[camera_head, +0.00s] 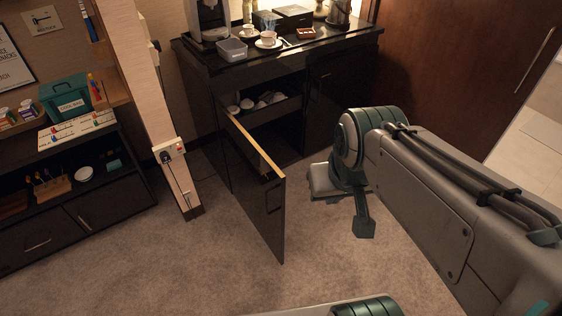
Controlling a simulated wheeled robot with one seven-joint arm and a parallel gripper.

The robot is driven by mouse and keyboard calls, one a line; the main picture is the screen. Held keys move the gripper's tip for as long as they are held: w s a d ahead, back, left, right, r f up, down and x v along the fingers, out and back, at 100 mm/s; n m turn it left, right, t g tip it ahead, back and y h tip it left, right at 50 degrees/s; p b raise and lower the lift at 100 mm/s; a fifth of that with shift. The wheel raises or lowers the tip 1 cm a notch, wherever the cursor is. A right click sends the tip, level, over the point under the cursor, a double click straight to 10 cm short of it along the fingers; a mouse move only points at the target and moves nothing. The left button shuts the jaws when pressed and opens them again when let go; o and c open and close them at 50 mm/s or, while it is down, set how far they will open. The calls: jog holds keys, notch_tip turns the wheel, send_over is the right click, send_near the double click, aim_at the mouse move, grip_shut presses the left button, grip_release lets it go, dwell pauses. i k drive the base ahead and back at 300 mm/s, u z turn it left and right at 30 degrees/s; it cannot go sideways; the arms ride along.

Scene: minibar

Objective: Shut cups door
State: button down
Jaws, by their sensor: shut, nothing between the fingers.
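The cups door (252,193) is a dark cabinet door with a light wooden top edge. It stands wide open, swung out from the left side of the black minibar cabinet (328,108) into the room. Light-coloured cups (265,100) show on the shelf in the open compartment behind it. My gripper (322,192) is to the right of the door's free end, with a gap of carpet between them in the picture. It looks shut and empty, though its fingertips are small and partly hidden. The neighbouring right cabinet door is closed.
A coffee machine, a grey tub (232,50), a cup on a saucer (268,42) and a kettle stand on the cabinet top. A wooden post with sockets (170,150) and a low shelf unit (75,215) are at left. Carpet before the door is clear.

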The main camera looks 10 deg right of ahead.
aim_at(258, 185)
jog(key=z, duration=0.3)
jog(key=i, duration=1.2)
jog(key=u, duration=0.65)
